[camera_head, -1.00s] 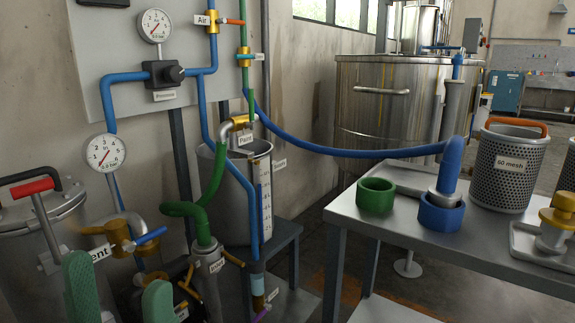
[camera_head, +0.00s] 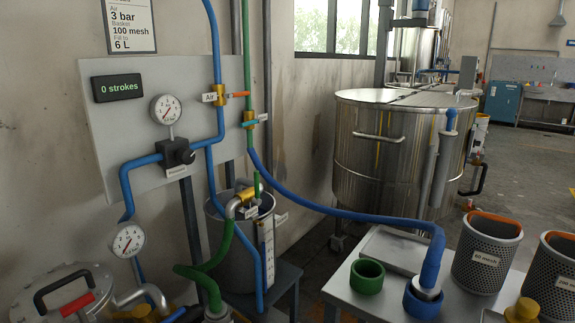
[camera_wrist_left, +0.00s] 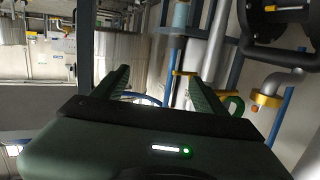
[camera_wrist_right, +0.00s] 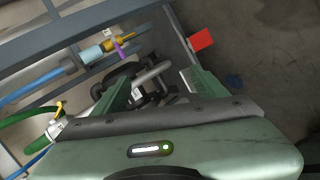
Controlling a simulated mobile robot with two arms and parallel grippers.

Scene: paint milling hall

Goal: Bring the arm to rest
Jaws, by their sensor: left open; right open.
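Neither gripper shows in the head view. In the left wrist view, my left gripper (camera_wrist_left: 157,85) has its two green fingers wide apart. Nothing is held between them; pipes and a large pale vessel lie behind. In the right wrist view, my right gripper (camera_wrist_right: 162,85) also has its green fingers spread. A dark and grey fitting (camera_wrist_right: 150,78) shows beyond the gap, and I see no grip on it.
A steel table (camera_head: 385,300) at lower right bears a green ring (camera_head: 367,282), a blue hose end in a blue ring (camera_head: 423,302) and mesh baskets (camera_head: 487,252). A lidded vessel (camera_head: 105,283) stands lower left, below the gauge panel (camera_head: 135,130). A red tag (camera_wrist_right: 201,39) shows beside my right gripper.

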